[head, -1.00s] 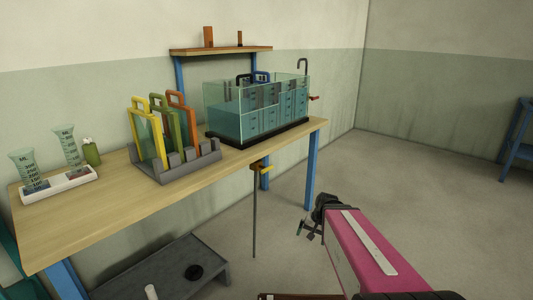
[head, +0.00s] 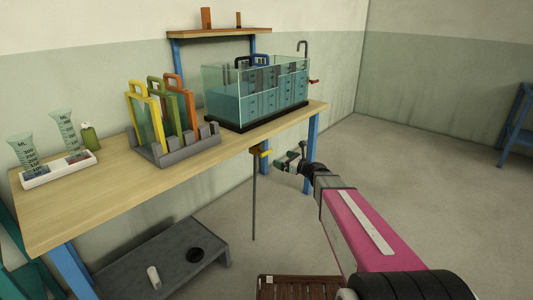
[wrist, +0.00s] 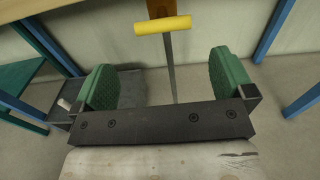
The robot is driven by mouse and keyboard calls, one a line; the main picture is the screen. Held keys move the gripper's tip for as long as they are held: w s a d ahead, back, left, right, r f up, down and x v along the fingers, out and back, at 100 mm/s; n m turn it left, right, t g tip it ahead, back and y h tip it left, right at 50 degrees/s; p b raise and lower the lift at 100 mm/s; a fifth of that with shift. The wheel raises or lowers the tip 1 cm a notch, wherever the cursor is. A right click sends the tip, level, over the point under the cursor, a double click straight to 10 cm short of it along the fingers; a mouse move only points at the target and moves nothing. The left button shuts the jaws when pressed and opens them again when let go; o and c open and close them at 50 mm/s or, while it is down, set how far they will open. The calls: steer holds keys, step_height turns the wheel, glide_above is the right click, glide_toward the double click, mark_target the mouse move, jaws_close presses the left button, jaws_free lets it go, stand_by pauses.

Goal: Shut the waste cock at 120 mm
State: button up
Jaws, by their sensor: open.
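A yellow cock handle (head: 265,153) sits under the table's front edge, at the top of a thin grey drain pipe (head: 254,205). In the wrist view the yellow handle (wrist: 162,25) lies crosswise to the pipe (wrist: 171,68), ahead of and above my jaws. My gripper (head: 290,160) is open and empty, just right of the handle and apart from it. Its two green pads (wrist: 165,78) stand wide on either side of the pipe's line. The glass flume (head: 257,95) with blue water stands on the table above. Its level marks are too small to read.
The wooden table (head: 110,188) holds a rack of coloured gates (head: 180,145) and a white tray (head: 60,172) with measuring beakers. A red handle (head: 314,81) is on the flume's right end. A low grey bench (head: 165,262) is below. Blue table legs (head: 312,150) flank the space.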

mark_target(267, 152)
steer(key=x, duration=1.1)
steer(key=shift+d+r, duration=0.1)
steer(key=shift+r, duration=0.1)
steer(key=c, duration=0.7)
